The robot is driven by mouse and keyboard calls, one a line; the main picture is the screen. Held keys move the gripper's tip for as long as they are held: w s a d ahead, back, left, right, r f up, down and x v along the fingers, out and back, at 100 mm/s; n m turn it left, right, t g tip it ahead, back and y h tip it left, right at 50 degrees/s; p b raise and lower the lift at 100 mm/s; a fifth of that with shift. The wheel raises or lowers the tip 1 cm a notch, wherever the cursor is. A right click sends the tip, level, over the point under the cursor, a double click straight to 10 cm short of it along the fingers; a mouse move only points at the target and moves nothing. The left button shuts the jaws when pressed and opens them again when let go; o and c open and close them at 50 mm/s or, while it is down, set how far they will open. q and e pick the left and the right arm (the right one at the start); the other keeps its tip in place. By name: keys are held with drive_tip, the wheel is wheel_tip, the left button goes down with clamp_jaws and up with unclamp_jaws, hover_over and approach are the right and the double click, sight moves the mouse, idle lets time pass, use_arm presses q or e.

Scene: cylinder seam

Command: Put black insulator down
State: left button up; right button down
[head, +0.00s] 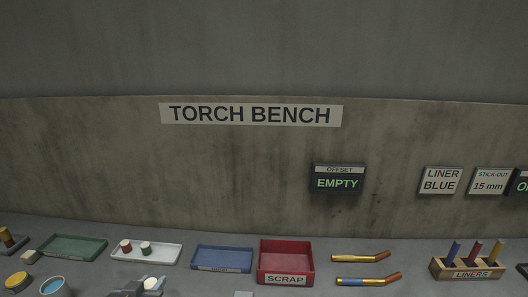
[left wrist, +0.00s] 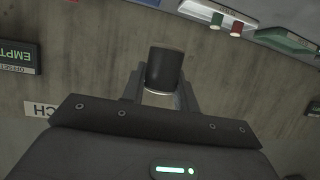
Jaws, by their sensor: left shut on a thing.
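The black insulator (left wrist: 165,68) is a short dark cylinder in the left wrist view, standing out between the fingers of my left gripper (left wrist: 163,92). The gripper is shut on it, and a pale band shows at its near end. My right gripper is not in view.
A green tray (head: 47,247), a white tray (head: 168,252) with two small red and green parts, a blue tray (head: 222,268) and a red SCRAP bin (head: 285,278) stand in a row. Two torch necks (head: 356,258) and a LINERS block (head: 470,274) are to the right.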

use_arm(q)
drive_tip(key=w+d+r+m+h+b, duration=0.1)
drive_tip(key=w+d+r+b, duration=0.5)
drive_tip(key=w+d+b, duration=0.1)
drive_tip(key=shift+w+d+r, duration=0.3)
drive_tip(key=shift+w+d, duration=0.3)
drive_tip(key=shift+d, duration=0.35)
